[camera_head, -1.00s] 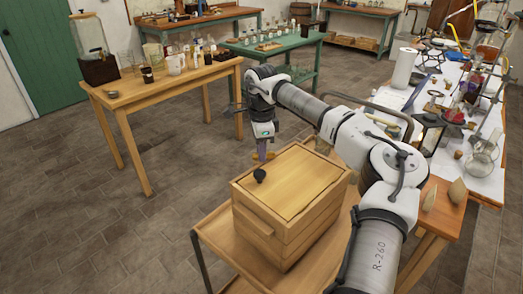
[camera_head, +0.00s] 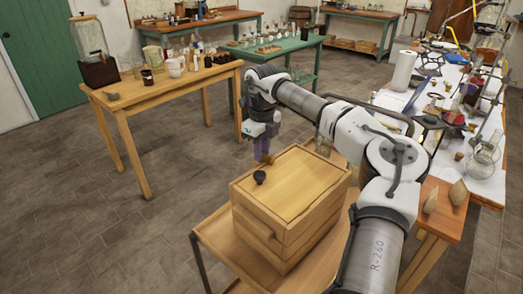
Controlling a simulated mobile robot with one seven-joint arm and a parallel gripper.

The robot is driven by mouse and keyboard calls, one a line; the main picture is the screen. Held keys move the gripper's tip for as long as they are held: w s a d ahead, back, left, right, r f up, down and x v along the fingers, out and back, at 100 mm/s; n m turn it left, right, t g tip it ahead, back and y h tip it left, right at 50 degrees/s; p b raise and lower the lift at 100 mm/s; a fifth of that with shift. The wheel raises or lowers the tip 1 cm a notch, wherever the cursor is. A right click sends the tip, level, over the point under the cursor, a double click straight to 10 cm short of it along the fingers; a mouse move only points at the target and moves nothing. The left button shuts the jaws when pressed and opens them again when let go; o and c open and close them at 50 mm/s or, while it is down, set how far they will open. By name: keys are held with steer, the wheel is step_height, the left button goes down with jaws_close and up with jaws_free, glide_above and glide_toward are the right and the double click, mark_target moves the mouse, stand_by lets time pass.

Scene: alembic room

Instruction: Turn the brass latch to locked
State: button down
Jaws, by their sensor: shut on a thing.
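A wooden box (camera_head: 300,185) with a flat lid stands on a wooden cart. My gripper (camera_head: 264,151) points down at the box's far left edge, behind the knob. It is shut on the small brass latch (camera_head: 268,159), of which only a small piece shows beside the fingers. The latch's exact angle and any locked mark are too small or hidden to tell.
The wooden cart (camera_head: 212,240) has bare room left of the box. A wooden table (camera_head: 130,93) with jars stands at the left. A crowded bench (camera_head: 480,175) with glassware and a lantern is at the right. My arm spans above the box's right side.

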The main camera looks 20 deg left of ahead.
steer(key=shift+w+m, duration=0.1)
steer(key=shift+m, duration=0.4)
steer(key=c, duration=1.3)
jaws_free()
step_height(320, 180, up, 14)
steer(key=shift+f+b, duration=0.1)
steer(key=shift+b, duration=0.9)
